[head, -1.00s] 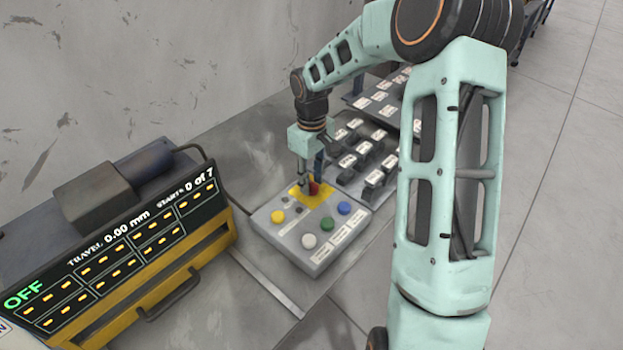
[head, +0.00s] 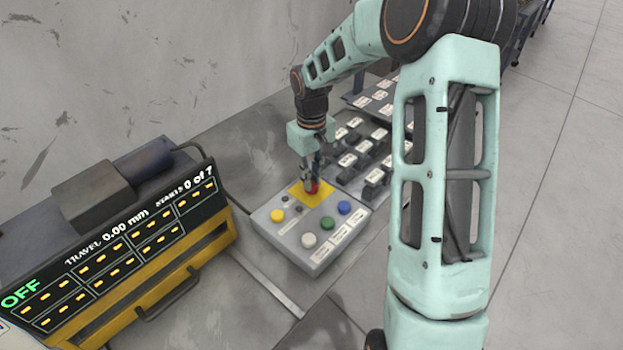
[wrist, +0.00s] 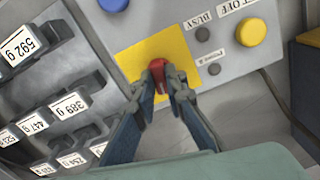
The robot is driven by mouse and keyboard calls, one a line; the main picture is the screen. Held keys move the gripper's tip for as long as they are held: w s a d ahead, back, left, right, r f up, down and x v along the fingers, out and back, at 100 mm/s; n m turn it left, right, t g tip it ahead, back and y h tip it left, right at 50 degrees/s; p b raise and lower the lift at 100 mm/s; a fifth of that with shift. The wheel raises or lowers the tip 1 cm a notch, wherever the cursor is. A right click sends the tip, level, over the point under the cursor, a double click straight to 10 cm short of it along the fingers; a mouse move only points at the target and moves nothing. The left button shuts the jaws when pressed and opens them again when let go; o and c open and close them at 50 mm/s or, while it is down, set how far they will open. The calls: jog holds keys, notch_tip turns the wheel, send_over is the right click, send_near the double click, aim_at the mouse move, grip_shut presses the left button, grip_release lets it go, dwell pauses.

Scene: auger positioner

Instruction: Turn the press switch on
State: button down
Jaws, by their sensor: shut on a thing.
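A grey control box (head: 280,240) stands on the bench with yellow, white, green and blue buttons on its top. The red press switch (wrist: 157,65) sits on a yellow square plate (wrist: 140,55) at the box's edge. My gripper (head: 312,187) points down over that plate. In the wrist view my gripper (wrist: 164,90) has its two fingers closed on the red switch, one on each side. The fingers hide part of the switch. A display (head: 110,262) at the left reads OFF, travel 0.00 mm and starts 0 of 7.
Labelled weights (wrist: 68,105) stand in a dark rack close beside the box. The yellow button (wrist: 251,32) and small dark lamps (wrist: 203,34) are near the plate. A machine with a yellow front (head: 200,250) stands left. A wall is behind.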

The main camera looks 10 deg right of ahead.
jog(key=m, duration=0.3)
jog(key=shift+m+b, duration=0.3)
jog(key=shift+b, duration=0.1)
jog(key=m, duration=0.4)
jog(key=shift+m+b, duration=0.3)
jog(key=m, duration=0.4)
jog(key=shift+m, duration=1.7)
jog(key=c, duration=2)
grip_release()
jog(key=shift+o, duration=0.2)
notch_tip(320, 180, up, 12)
